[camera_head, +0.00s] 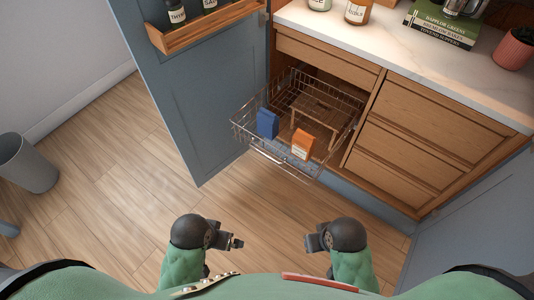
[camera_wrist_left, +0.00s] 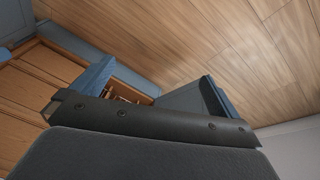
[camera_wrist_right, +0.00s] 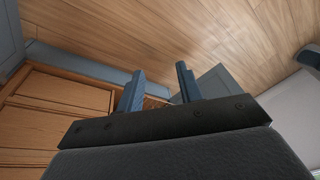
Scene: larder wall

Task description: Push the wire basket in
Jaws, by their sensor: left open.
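The wire basket (camera_head: 240,127) is pulled out of the open cabinet bay and sticks out over the floor. A blue box (camera_head: 267,123) and an orange box (camera_head: 302,145) stand in its front part. A wooden rack (camera_head: 318,113) shows farther back in it. My left gripper (camera_head: 238,243) is in front of my body, well short of the basket; its fingers are spread wide in the left wrist view (camera_wrist_left: 155,85). My right gripper (camera_head: 308,241) is also short of the basket, its fingers apart and empty in the right wrist view (camera_wrist_right: 160,88). Neither gripper touches the basket.
A blue door (camera_head: 185,90) with a wooden jar shelf (camera_head: 205,27) stands open left of the basket. Wooden drawers (camera_head: 415,125) are shut to its right. Another blue panel (camera_head: 475,225) is at the far right, a grey bin (camera_head: 28,165) at the left. The floor before the basket is clear.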

